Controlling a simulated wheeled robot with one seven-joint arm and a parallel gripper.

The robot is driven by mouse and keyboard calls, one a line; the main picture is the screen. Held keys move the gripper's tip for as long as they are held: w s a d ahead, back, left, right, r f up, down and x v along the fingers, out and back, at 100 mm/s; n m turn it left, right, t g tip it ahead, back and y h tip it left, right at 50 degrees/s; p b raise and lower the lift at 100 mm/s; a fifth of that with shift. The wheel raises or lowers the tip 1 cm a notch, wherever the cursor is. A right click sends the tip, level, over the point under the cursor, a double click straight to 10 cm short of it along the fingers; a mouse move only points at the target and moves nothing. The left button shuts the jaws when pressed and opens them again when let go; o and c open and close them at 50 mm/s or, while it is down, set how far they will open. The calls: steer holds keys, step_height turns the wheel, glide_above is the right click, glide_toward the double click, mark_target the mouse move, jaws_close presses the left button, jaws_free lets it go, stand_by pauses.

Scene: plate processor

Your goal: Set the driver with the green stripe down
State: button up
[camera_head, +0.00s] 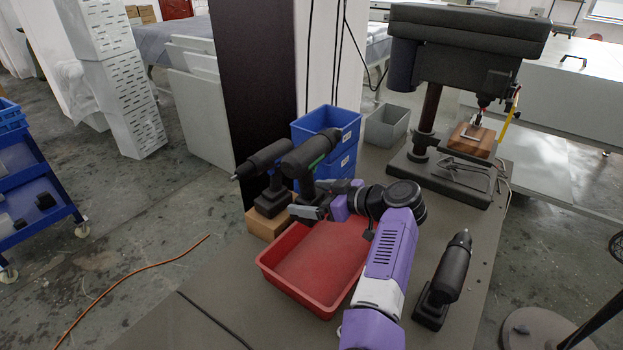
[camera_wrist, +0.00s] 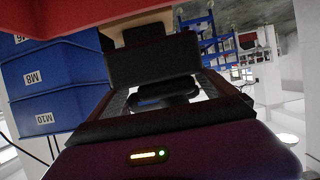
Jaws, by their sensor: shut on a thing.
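The driver with the green stripe (camera_head: 309,156) is black and upright in the head view, at the back left corner of the red tray. My gripper (camera_head: 326,198) is shut on its lower part, reaching in from the right. The fingers hide the driver's foot, so I cannot tell whether it touches anything. In the wrist view, a dark shape (camera_wrist: 152,62) between the jaws seems to be part of the driver, but it is too dark to make out.
Another dark driver (camera_head: 268,160) stands close on the left, near a brown block (camera_head: 267,224). The red tray (camera_head: 312,300) is empty. A black driver (camera_head: 449,272) stands at right. Blue bins (camera_head: 335,122) and a drill press (camera_head: 430,110) are behind. Bare table lies left of the tray.

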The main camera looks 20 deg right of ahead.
step_height(320, 180, down, 10)
stand_by(0.6)
steer(key=shift+f+b, duration=0.55)
stand_by(0.3)
steer(key=o, duration=1.7)
steer(key=shift+s+f, duration=0.1)
steer(key=shift+f, duration=0.1)
steer(key=r+p+v, duration=0.1)
steer(key=p+v, duration=0.7)
steer(key=v, duration=0.4)
steer(key=shift+p, duration=0.4)
